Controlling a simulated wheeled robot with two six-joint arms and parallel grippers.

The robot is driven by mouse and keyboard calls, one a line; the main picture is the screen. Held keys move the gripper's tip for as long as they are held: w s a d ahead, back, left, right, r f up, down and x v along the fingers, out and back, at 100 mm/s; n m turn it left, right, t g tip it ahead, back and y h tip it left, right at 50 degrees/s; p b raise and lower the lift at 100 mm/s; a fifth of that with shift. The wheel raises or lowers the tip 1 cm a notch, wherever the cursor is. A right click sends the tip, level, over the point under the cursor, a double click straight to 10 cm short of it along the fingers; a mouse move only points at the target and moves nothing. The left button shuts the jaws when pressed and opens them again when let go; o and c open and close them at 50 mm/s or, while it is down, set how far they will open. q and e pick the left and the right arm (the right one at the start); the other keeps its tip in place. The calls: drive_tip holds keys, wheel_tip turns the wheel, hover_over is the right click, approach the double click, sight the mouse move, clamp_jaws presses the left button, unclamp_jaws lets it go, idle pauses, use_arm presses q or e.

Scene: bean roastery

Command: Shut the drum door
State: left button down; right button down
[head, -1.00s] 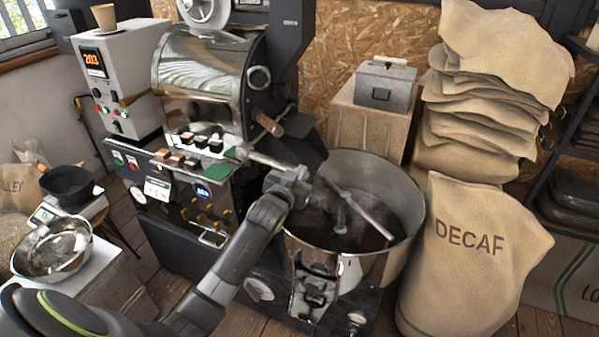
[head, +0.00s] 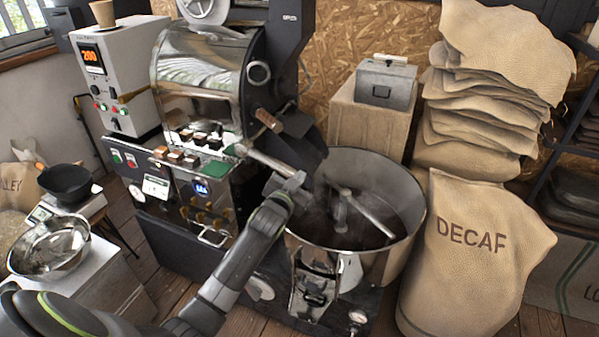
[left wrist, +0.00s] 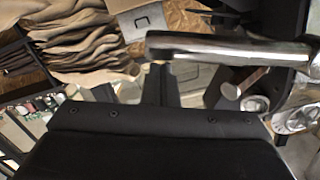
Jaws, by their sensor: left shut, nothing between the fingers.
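The roaster has a shiny chrome drum (head: 200,75). A wooden-handled lever (head: 268,120) and a dark flap (head: 306,145) show at its front side; I cannot tell clearly which part is the door or how far it stands open. A silver bar (head: 262,160) runs from the roaster front toward my left gripper (head: 287,184). In the left wrist view the silver bar (left wrist: 225,48) crosses just beyond the dark fingers (left wrist: 160,86), which are shut and empty. I cannot tell if they touch it. My right gripper is out of view.
The round cooling pan (head: 405,235) with a stirring arm is close to the right of my left gripper. Burlap sacks (head: 475,260) stand further right. A metal box (head: 385,84) sits on a crate behind the pan. A steel bowl (head: 50,248) is at the left.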

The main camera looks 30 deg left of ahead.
use_arm(q)
drive_tip(key=a+f+m+b, duration=0.5)
drive_tip(key=f+m+b, duration=0.1)
drive_tip(key=f, duration=0.4)
drive_tip(key=a+f+m+y+b, duration=0.1)
drive_tip(key=a+f+m+b, duration=0.4)
drive_tip(key=a, duration=0.5)
drive_tip(key=shift+s+a+f+m+t+b, duration=0.4)
drive_tip(key=shift+m+b, duration=0.9)
drive_tip(key=shift+b, duration=0.3)
